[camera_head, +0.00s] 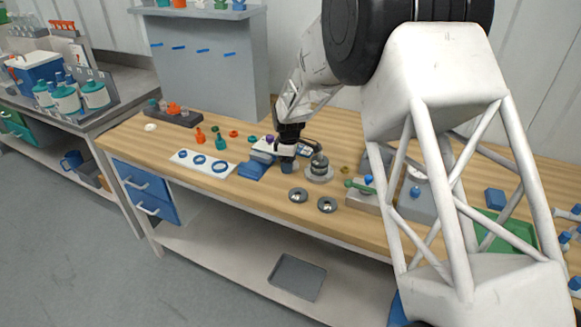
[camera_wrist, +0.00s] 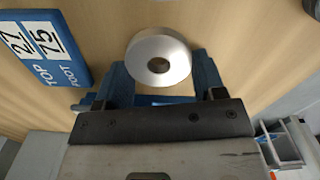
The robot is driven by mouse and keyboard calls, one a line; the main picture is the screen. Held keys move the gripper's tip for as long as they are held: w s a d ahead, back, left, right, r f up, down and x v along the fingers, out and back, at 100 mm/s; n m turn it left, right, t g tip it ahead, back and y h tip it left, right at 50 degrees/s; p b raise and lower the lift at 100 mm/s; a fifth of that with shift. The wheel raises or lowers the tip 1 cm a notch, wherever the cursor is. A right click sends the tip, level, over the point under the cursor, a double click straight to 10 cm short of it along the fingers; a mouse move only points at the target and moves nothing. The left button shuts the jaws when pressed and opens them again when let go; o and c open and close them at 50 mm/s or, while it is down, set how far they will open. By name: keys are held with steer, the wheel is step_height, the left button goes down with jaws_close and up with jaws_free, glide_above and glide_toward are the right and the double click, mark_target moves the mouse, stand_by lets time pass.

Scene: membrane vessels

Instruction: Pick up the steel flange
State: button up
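The steel flange, as I take it, is the shiny silver round piece with a dark central hole (camera_wrist: 176,46) in the wrist view. It stands on the wooden bench top just ahead of my gripper (camera_wrist: 160,82). My gripper's blue fingers are spread, one to the left and one to the right of the flange's near side. I see a small gap on the right; on the left, contact is hard to judge. In the head view my gripper (camera_head: 287,160) points down at the bench, and the piece below it is mostly hidden.
A blue block with a number label (camera_wrist: 40,45) lies close left of my gripper. A stacked metal piece (camera_head: 319,170) stands right of it. A white plate with blue rings (camera_head: 202,164) lies left.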

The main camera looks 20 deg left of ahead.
steer(key=c, duration=0.3)
steer(key=shift+r, duration=0.1)
steer(key=shift+r, duration=0.6)
step_height(320, 180, up, 2)
steer(key=shift+r, duration=0.1)
steer(key=s+d, duration=0.3)
steer(key=s, duration=0.1)
steer(key=s+d+r, duration=0.1)
steer(key=s+d, duration=0.2)
steer(key=s, duration=0.1)
steer(key=s+d, duration=0.3)
steer(key=s, duration=0.1)
steer(key=shift+s+d+r, duration=0.2)
steer(key=shift+s+d, duration=0.1)
steer(key=shift+d, duration=0.1)
steer(key=shift+r, duration=0.15)
steer(key=shift+r, duration=1.85)
